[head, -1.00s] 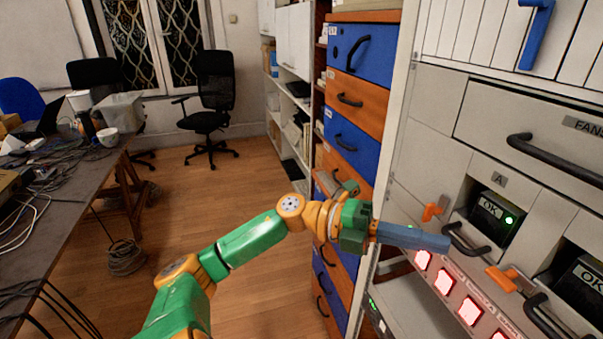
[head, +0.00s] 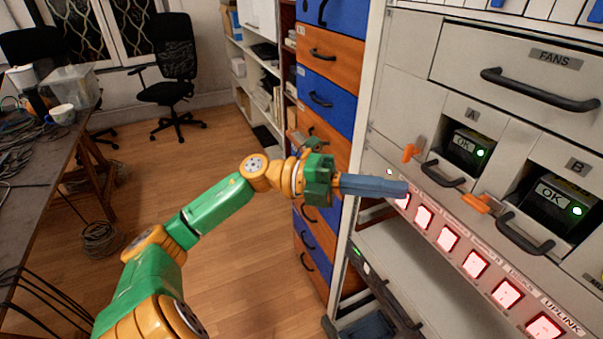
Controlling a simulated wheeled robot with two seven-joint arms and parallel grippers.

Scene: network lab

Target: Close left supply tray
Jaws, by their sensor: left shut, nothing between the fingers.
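The supply bay marked A (head: 472,114) is the left one of two bays in the grey rack. A dark unit (head: 468,148) with an OK display and a green light sits in it. A black handle (head: 443,174) is at its lower front, and an orange latch (head: 412,152) is to its left. I cannot tell how far the tray stands out. My left gripper (head: 404,188) is shut and empty, its blue-grey fingers pointing right. The tips appear left of and slightly below the handle, over the left end of the lit buttons. My right gripper is not in view.
Bay B (head: 550,196) with its handle (head: 524,235) is to the right. A row of red-lit buttons (head: 448,238) runs below the bays. The FANS drawer handle (head: 540,90) is above. A blue and orange cabinet (head: 328,94) stands behind my arm. Open floor lies left.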

